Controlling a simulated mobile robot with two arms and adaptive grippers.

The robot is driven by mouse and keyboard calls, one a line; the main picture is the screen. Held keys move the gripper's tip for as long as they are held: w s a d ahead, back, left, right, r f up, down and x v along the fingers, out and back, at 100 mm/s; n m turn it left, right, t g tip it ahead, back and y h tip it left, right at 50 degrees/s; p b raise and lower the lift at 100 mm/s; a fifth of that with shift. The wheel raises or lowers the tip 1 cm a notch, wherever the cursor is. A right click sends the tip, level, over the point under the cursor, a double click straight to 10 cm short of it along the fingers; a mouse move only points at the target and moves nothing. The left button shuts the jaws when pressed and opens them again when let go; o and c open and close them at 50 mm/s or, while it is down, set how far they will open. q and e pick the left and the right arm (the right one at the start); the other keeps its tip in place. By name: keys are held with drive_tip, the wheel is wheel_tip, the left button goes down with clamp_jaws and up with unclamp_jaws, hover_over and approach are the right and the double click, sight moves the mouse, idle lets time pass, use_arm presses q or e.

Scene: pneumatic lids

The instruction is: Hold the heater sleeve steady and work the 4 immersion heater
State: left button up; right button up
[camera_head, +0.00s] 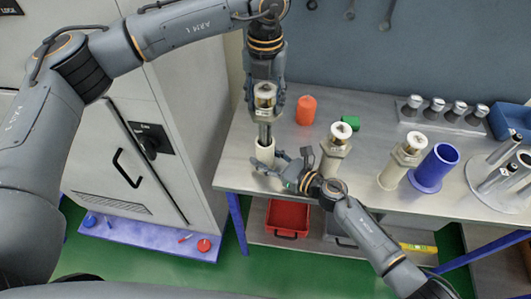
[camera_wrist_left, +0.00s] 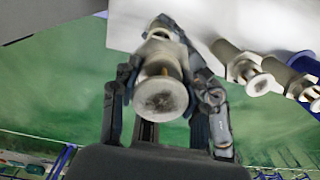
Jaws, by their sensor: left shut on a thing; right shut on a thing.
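My left gripper (camera_head: 264,103) is shut on an immersion heater (camera_head: 265,91), a metal body with a round pale cap. It holds the heater upright over a cream heater sleeve (camera_head: 266,153); the heater's lower end meets the sleeve mouth, and I cannot tell how deep it sits. In the left wrist view the heater's round end (camera_wrist_left: 160,98) shows between the fingers. My right gripper (camera_head: 277,163) is shut on the sleeve from its right side, near the bench's front edge. Two more heaters, a middle one (camera_head: 338,138) and a right one (camera_head: 408,152), stand upright in cream sleeves.
A blue flanged cylinder (camera_head: 437,167) and a rack of metal tubes (camera_head: 500,178) stand at the right. Several metal knobs (camera_head: 433,108) line the back, near a blue bin (camera_head: 512,121). An orange cylinder (camera_head: 306,110) and green block (camera_head: 351,122) sit behind. A grey cabinet (camera_head: 140,150) stands left.

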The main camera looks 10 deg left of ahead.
sight(265, 89)
use_arm(q)
drive_tip(key=shift+r, duration=1.4)
use_arm(e)
drive_tip(key=shift+s+d+f, duration=0.1)
drive_tip(key=shift+f, duration=0.25)
use_arm(q)
drive_tip(key=shift+r, duration=0.25)
drive_tip(key=shift+r, duration=2.4)
drive_tip(key=shift+w, duration=0.1)
use_arm(e)
drive_tip(key=o, duration=1.1)
use_arm(q)
drive_tip(key=shift+w+f, duration=0.1)
use_arm(e)
drive_tip(key=shift+o, duration=0.2)
drive_tip(key=shift+w+r, duration=0.15)
drive_tip(key=shift+w, duration=0.05)
drive_tip(key=shift+r, duration=0.1)
